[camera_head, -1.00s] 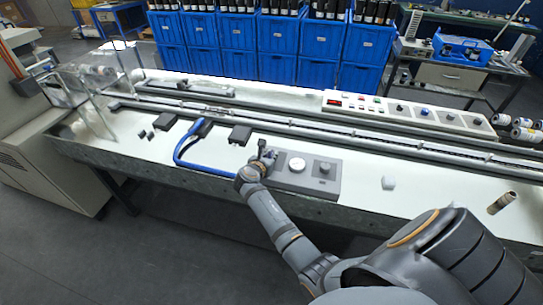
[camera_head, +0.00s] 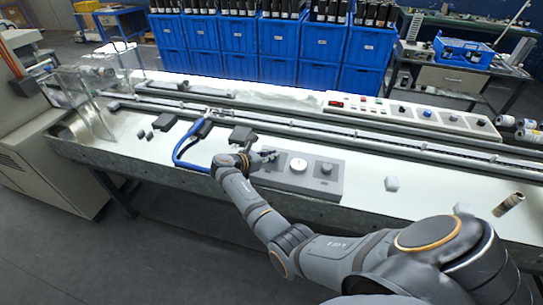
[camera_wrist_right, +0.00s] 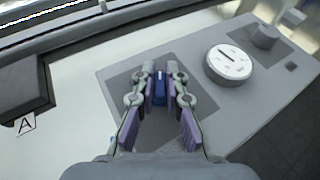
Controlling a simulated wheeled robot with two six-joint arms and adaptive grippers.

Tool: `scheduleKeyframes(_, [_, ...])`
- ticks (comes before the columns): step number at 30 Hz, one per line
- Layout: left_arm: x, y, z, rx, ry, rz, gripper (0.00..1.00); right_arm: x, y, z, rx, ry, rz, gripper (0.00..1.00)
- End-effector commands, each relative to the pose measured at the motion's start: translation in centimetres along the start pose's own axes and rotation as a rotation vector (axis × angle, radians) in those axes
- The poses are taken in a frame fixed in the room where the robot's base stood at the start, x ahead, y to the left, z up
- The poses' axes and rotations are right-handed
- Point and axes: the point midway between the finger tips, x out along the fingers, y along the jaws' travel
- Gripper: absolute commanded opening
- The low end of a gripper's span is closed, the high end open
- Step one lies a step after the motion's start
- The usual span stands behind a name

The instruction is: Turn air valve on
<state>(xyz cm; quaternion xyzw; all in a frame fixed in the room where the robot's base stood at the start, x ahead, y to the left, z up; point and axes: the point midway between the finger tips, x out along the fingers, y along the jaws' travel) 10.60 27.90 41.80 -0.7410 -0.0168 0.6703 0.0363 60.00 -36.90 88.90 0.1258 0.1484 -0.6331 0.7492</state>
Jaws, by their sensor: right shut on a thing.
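The air valve's blue handle (camera_wrist_right: 160,90) shows between my right fingertips in the right wrist view, over a dark square on a grey panel (camera_wrist_right: 221,110). My right gripper (camera_wrist_right: 160,75) is shut on this handle. In the head view, my right gripper (camera_head: 268,157) is at the left end of the same grey panel (camera_head: 293,184) and mostly hides the valve. The panel also carries a round white gauge (camera_head: 298,164) and a dark knob (camera_head: 326,169). Which way the handle points is hard to tell. My left gripper is not in view.
A blue hose (camera_head: 181,149) curves on the bench left of my right wrist. A dark box (camera_head: 243,134) stands just behind the gripper. A white block (camera_head: 392,184) and a brown roll (camera_head: 508,204) are on the right. A rail (camera_head: 340,136) runs behind the panel.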

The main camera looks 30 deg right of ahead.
Motion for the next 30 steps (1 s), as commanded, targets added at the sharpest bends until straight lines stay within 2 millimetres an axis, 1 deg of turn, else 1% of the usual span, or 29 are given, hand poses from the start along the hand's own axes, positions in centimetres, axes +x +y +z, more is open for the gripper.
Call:
scheduleKeyframes(8, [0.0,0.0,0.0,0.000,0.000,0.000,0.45,0.0,0.0,0.0,0.000,0.001,-0.001,0.00])
scheduleKeyframes(9, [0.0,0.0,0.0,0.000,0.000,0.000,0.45,0.0,0.0,0.0,-0.001,0.001,-0.001,0.17])
scheduleKeyframes(13, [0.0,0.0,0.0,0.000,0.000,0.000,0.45,0.0,0.0,0.0,-0.001,0.001,0.000,0.35])
scheduleKeyframes(20, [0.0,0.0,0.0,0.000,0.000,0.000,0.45,0.0,0.0,0.0,-0.001,0.001,0.000,0.35])
scheduleKeyframes(23, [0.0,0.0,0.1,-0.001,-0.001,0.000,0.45,-0.4,0.0,-0.1,0.000,0.002,0.001,0.35])
scheduleKeyframes(26, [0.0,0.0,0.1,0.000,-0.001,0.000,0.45,-1.8,0.0,-0.2,-0.001,0.004,0.002,0.35])
scheduleKeyframes(30, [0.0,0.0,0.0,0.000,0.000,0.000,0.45,-4.7,0.0,-0.1,0.001,0.005,0.002,0.35])
